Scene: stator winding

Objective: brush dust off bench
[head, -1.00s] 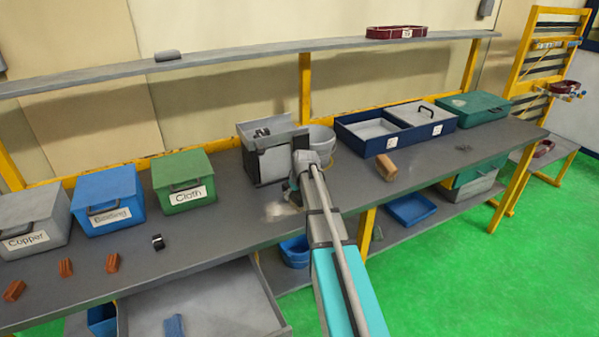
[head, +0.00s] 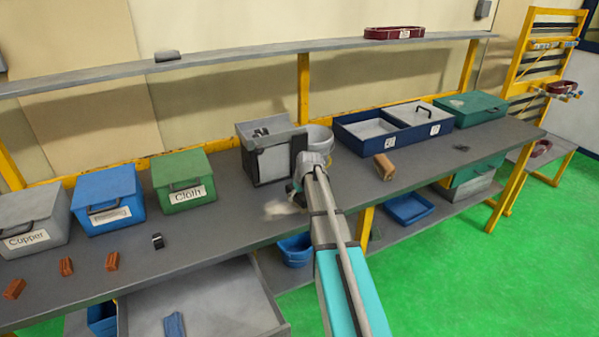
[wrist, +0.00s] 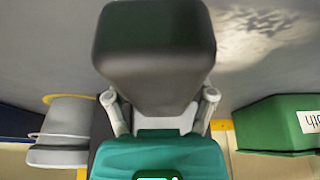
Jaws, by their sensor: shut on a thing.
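A pale patch of dust (head: 283,208) lies on the grey bench (head: 232,222), left of my gripper in the head view. It also shows at the upper right of the wrist view (wrist: 262,32). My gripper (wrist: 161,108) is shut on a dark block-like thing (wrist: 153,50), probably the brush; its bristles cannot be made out. The held thing fills the middle of the wrist view and hides the bench behind it. In the head view my arm hides most of the gripper, just right of the dust. I cannot tell whether the held thing touches the bench.
A grey bin (head: 270,163) and a pale bucket (head: 321,138) stand close behind my gripper. The green Cloth box (head: 183,180) is to the left, a brown block (head: 384,166) to the right. A dark small part (head: 158,241) lies front left.

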